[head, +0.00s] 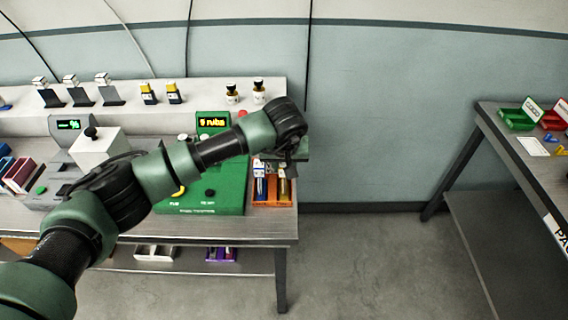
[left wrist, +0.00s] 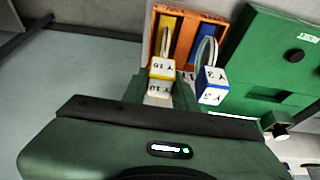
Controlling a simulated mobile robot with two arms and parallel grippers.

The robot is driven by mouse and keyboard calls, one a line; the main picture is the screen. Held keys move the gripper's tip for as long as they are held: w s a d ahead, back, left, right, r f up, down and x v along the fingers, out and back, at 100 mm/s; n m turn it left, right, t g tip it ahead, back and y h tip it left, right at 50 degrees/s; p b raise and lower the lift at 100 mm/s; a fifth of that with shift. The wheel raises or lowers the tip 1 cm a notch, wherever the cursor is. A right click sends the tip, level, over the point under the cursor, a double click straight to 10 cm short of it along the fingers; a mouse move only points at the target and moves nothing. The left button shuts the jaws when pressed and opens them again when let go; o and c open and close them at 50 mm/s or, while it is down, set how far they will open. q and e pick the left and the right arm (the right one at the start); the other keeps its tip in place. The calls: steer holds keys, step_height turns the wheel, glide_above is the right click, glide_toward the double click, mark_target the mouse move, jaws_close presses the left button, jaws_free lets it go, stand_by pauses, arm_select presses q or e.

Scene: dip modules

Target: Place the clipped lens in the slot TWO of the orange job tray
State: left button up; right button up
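The orange job tray (head: 272,205) stands at the right end of the left bench; it also shows in the left wrist view (left wrist: 150,48). It has two side-by-side slots. A clipped lens with a yellow-edged white tag (left wrist: 163,68) is at the tray's left slot in the wrist view. A clipped lens with a blue-edged white tag (left wrist: 211,86) is at the other slot. My left gripper (left wrist: 166,92) is above the tray, its green fingers at the yellow-edged tag, seemingly closed on it. In the head view my wrist hides the fingers. My right gripper is out of view.
A green machine (head: 215,190) with a lit display (head: 213,121) stands beside the tray. Several tagged lenses in stands (head: 108,92) line the raised back shelf. A second table (head: 540,160) with green and red bins is at the right. The floor between the tables is clear.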

arm_select(q)
steer(key=o, duration=0.3)
steer(key=shift+r, duration=0.15)
steer(key=b+v, duration=0.2)
steer(key=v, duration=1)
steer(key=shift+b, duration=0.4)
stand_by(1.0)
stand_by(0.4)
